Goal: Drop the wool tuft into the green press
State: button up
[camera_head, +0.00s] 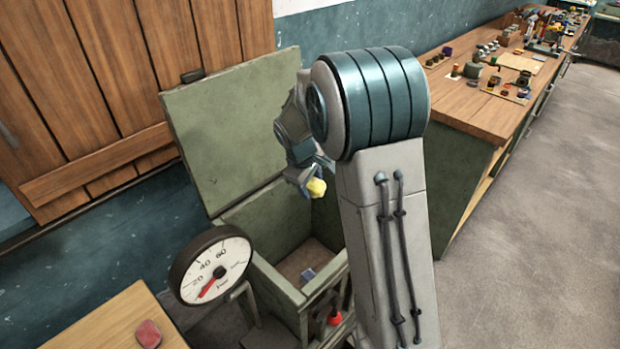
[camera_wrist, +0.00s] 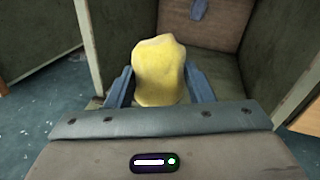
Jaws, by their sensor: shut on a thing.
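The wool tuft is a yellow lump (camera_head: 316,188). My gripper (camera_head: 308,186) is shut on it and holds it above the open top of the green press (camera_head: 262,254). In the wrist view the yellow tuft (camera_wrist: 158,72) sits between the two blue-grey fingers (camera_wrist: 159,86), with the press walls (camera_wrist: 222,66) around and beyond it. The press is a green box with its lid (camera_head: 232,130) raised at the back. A small blue-grey thing (camera_head: 308,274) lies on the press floor; it also shows in the wrist view (camera_wrist: 199,9). My arm hides the right side of the press.
A round dial gauge (camera_head: 212,266) stands at the front left of the press. A red-knobbed lever (camera_head: 335,318) is at its front. A wooden table with a reddish block (camera_head: 148,333) is at lower left. A cluttered workbench (camera_head: 470,112) runs along the right.

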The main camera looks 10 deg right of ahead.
aim_at(311, 191)
notch_tip(311, 191, down, 4)
jog(key=shift+r+b, duration=0.2)
jog(key=shift+b, duration=0.7)
jog(key=o, duration=1)
jog(key=shift+r, duration=0.15)
jog(key=b+v, duration=0.1)
jog(key=v, duration=1.2)
jog(key=shift+s+a+r, duration=0.1)
jog(key=shift+r, duration=0.25)
